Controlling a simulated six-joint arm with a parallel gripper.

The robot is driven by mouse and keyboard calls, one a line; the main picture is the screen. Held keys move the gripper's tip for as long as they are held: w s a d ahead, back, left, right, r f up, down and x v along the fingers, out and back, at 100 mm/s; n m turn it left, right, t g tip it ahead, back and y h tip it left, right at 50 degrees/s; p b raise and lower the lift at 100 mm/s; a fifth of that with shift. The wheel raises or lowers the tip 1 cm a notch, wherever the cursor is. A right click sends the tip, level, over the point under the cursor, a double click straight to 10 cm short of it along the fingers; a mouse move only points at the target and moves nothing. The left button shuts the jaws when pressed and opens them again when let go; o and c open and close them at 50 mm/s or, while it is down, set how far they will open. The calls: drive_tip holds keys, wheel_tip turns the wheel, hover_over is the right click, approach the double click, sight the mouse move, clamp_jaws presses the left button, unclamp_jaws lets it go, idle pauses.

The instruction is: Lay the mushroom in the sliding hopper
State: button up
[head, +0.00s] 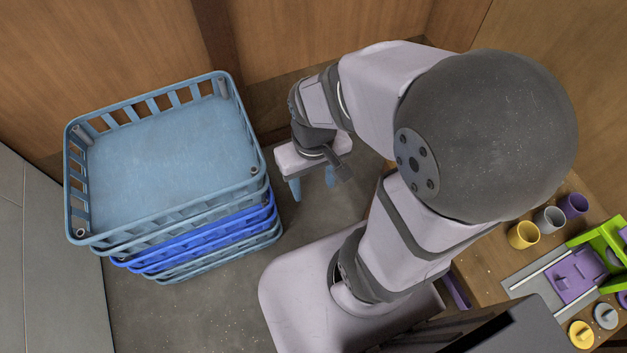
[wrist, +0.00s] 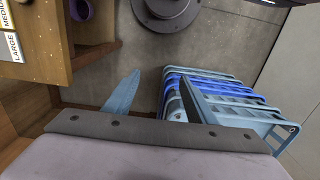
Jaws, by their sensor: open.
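No mushroom can be made out in either view. A purple sliding part (head: 573,277) sits on pale rails at the right edge of the head view, beside a bright green frame (head: 604,240); it looks like the sliding hopper, though I cannot be sure. My gripper (head: 312,188) is open and empty, pointing down over the floor, far to the left of the hopper and just right of a stack of crates. The wrist view shows its two blue fingers apart (wrist: 158,95) with nothing between them.
An empty light-blue crate (head: 170,155) tops the stack of crates at left. Yellow (head: 523,235), grey (head: 549,219) and purple (head: 573,205) cups stand on the wooden bench at right. A bench edge with size labels (wrist: 12,38) shows in the wrist view. Floor (head: 200,310) lies clear below the crates.

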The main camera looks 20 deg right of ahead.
drive_tip(key=c, duration=0.3)
